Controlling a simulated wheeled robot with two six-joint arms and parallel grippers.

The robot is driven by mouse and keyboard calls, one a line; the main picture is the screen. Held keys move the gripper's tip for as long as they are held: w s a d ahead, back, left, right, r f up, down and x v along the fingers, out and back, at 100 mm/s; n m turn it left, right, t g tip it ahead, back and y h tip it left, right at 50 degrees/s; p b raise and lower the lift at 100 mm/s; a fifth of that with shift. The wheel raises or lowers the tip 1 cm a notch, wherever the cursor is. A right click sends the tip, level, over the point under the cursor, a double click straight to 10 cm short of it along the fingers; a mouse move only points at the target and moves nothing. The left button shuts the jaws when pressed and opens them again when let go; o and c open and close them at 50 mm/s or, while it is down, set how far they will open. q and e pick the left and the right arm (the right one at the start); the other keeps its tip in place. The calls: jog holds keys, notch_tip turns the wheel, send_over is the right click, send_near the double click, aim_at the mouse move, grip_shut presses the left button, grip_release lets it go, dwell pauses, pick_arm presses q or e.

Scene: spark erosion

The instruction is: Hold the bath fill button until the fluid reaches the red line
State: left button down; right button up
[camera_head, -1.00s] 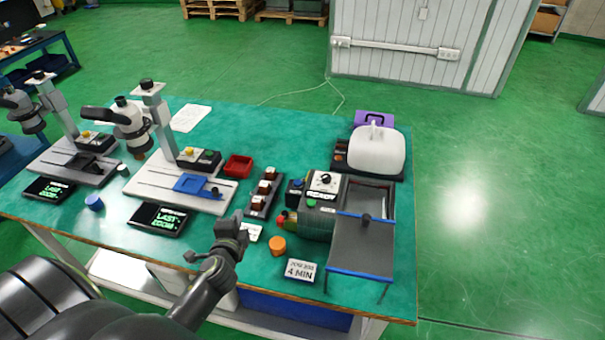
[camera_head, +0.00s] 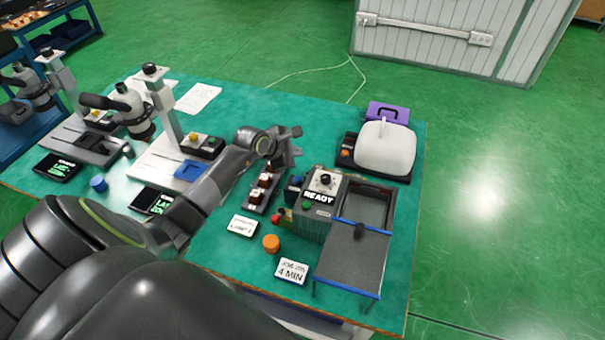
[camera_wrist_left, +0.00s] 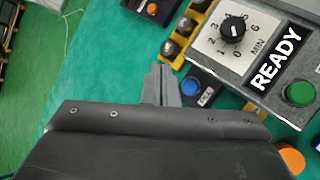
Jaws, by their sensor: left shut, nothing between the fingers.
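The spark erosion bath machine (camera_head: 318,215) stands at the right of the bench, with a dial and a READY sign. Its bath (camera_head: 368,208) is a grey trough; I cannot make out a red line or the fluid level. A small dark box with a blue button (camera_head: 296,181) sits at its left side. The button also shows in the left wrist view (camera_wrist_left: 189,87), with a label too small to read surely. My left gripper (camera_head: 289,148) is shut and empty, above and behind the box. In the left wrist view its fingers (camera_wrist_left: 162,82) appear just left of the button, apparently apart from it.
A green button (camera_wrist_left: 299,93) is on the machine. A rack with brown knobs (camera_head: 264,190) stands left of the box. An orange cap (camera_head: 271,243) and a 4 MIN card (camera_head: 292,270) lie in front.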

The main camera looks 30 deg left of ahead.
pick_arm(q)
jog(key=shift+s+a+r, duration=0.1)
jog(key=shift+a, duration=0.1)
jog(key=b, duration=0.5)
send_over(300, 177)
jog(key=s, duration=0.2)
jog(key=f, duration=0.7)
jog(key=shift+a+f, duration=0.25)
jog(key=shift+f, duration=0.05)
jog(key=shift+f+b, duration=0.65)
jog(key=shift+b, duration=0.15)
dwell(0.5)
jog(key=shift+f+b, duration=0.4)
jog(key=shift+b, duration=0.05)
jog(key=shift+s+f+b, duration=0.1)
jog(key=shift+f+b, duration=0.4)
dwell(3.7)
